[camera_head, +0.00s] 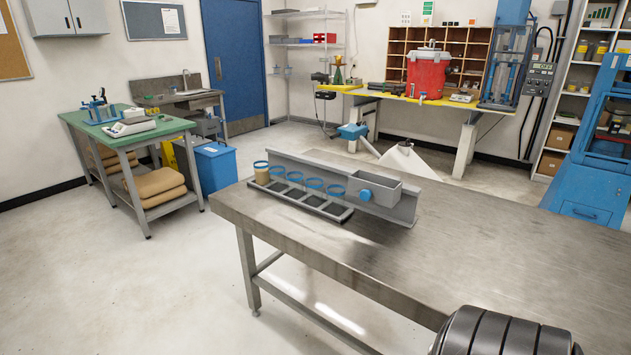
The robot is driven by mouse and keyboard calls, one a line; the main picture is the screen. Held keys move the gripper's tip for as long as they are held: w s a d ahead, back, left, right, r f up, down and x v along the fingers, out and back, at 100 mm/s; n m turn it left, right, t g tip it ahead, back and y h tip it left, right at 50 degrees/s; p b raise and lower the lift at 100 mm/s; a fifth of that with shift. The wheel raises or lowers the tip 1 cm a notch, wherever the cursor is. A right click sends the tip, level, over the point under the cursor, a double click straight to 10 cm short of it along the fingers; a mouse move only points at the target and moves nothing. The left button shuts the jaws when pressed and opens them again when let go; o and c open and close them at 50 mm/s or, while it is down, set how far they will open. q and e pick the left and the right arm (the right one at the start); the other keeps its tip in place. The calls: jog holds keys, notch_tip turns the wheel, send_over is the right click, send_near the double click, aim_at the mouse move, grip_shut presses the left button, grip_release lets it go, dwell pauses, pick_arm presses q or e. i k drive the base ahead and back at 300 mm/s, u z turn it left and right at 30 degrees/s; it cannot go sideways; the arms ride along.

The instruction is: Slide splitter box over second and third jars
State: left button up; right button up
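The splitter box (376,187) is a grey open-topped box with a blue knob (365,195) on its front. It sits at the right end of a long grey rail (410,208) on the steel bench. Several jars with blue rims stand in a row along the rail, left of the box. The leftmost jar (261,176) holds tan material. The second jar from the left (277,174) and third jar (294,179) look clear and empty. The box is right of all the jars, not over the second or third. Neither gripper shows in this view.
The steel bench (470,240) is bare to the right and in front. A black ribbed part, probably mine, fills the lower right corner. A green-topped table (150,135) stands apart at left.

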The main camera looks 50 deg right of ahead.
aim_at(385, 189)
jog(key=i, duration=2.25)
jog(key=z, duration=2.2)
